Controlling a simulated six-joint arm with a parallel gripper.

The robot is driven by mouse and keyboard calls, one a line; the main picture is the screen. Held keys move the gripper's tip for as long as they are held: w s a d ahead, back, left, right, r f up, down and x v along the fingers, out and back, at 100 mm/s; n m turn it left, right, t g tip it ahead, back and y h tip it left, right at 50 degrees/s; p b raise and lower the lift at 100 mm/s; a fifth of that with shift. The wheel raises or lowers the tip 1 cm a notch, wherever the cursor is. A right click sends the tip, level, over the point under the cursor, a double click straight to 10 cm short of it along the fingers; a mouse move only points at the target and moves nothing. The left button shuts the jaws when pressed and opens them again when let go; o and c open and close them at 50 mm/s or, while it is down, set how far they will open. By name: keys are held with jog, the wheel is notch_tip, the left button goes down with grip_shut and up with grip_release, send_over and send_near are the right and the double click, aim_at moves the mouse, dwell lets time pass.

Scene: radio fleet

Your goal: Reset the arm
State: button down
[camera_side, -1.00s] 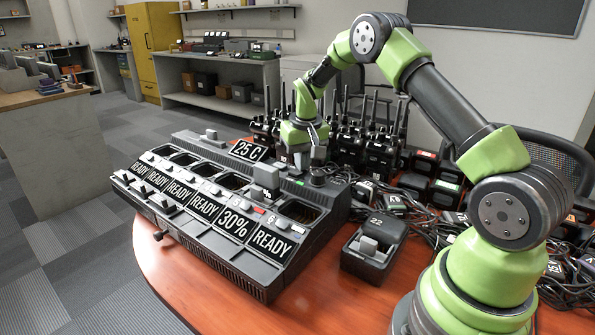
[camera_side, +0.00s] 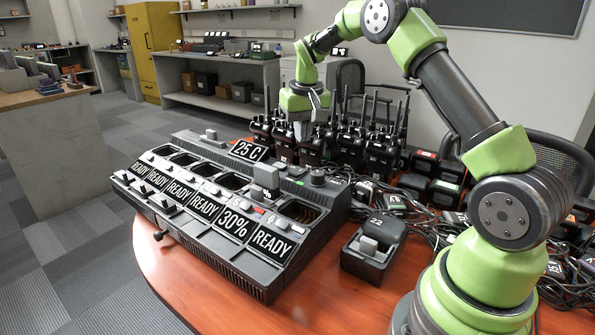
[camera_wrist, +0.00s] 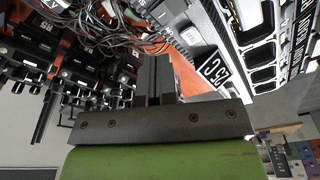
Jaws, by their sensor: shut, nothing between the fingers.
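My gripper (camera_side: 305,134) is in the air above the back edge of the charger, near the 25 C display, in the side view. Its fingers are together and hold nothing; they also show closed in the wrist view (camera_wrist: 154,80). The black multi-bay charger (camera_side: 290,283) stands on the table, with several panels reading READY and one reading 30%. A single block stands in the bay near the 30% panel; the other bays look empty. The 25 C display (camera_side: 248,151) sits at the charger's back and also shows in the wrist view (camera_wrist: 213,70).
Several black radios with antennas (camera_side: 380,150) stand close behind and right of my gripper. Tangled cables (camera_side: 430,222) cover the table's right side. The air above the charger is clear.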

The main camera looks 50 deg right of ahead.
jog(key=s+a+r+n+t, duration=0.1)
jog(key=s+a+r+t, duration=0.2)
jog(key=s+a+r, duration=0.8)
jog(key=s+a+t+y, duration=0.1)
jog(key=s+a, duration=0.3)
jog(key=s, duration=0.2)
jog(key=s+a+r+n+t+y, duration=0.1)
jog(key=s+a, duration=0.3)
jog(key=s, duration=0.3)
jog(key=shift+a+r+t+y, duration=0.15)
jog(key=shift+a+t+y, duration=0.15)
jog(key=shift+y, duration=0.1)
